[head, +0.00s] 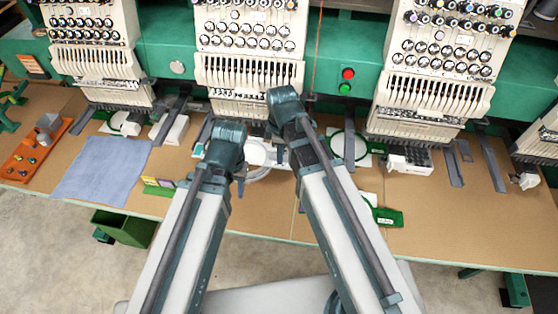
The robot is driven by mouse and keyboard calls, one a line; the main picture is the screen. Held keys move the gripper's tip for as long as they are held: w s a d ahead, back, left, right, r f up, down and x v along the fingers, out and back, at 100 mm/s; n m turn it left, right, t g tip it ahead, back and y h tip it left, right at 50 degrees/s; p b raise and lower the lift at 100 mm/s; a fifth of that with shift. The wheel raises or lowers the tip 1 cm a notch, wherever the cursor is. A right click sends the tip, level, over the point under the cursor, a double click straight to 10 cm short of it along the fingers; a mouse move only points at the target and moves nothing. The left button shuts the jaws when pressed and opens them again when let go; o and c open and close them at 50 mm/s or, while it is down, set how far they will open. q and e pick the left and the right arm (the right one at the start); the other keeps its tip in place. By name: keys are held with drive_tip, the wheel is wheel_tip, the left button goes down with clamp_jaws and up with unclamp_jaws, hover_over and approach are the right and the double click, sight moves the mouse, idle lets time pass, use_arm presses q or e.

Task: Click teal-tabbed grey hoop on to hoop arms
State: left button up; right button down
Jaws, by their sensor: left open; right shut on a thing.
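A light grey hoop (259,172) with a white inside is in the middle of the head view, partly hidden by my arms. My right gripper (281,152) is shut on the hoop's right side. My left gripper (240,184) is open, close to the hoop's lower left edge; I cannot tell whether it touches. Dark grey hoop arms reach out beneath the middle machine head, one on the right (349,146). The left one is largely hidden behind my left arm.
A blue cloth (103,168) and an orange tray (36,150) lie on the left of the brown table. Green hoops with white fabric (362,146) sit at neighbouring places. Embroidery heads overhang the back.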

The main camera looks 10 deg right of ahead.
drive_tip(key=w, duration=0.2)
drive_tip(key=w+d, duration=0.1)
drive_tip(key=shift+f+b, duration=0.3)
drive_tip(key=shift+f, duration=0.05)
idle(0.3)
drive_tip(key=c, duration=0.8)
unclamp_jaws()
wheel_tip(320, 180, up, 14)
drive_tip(key=p, duration=1.3)
drive_tip(key=shift+f+p, duration=0.15)
drive_tip(key=shift+p, duration=0.2)
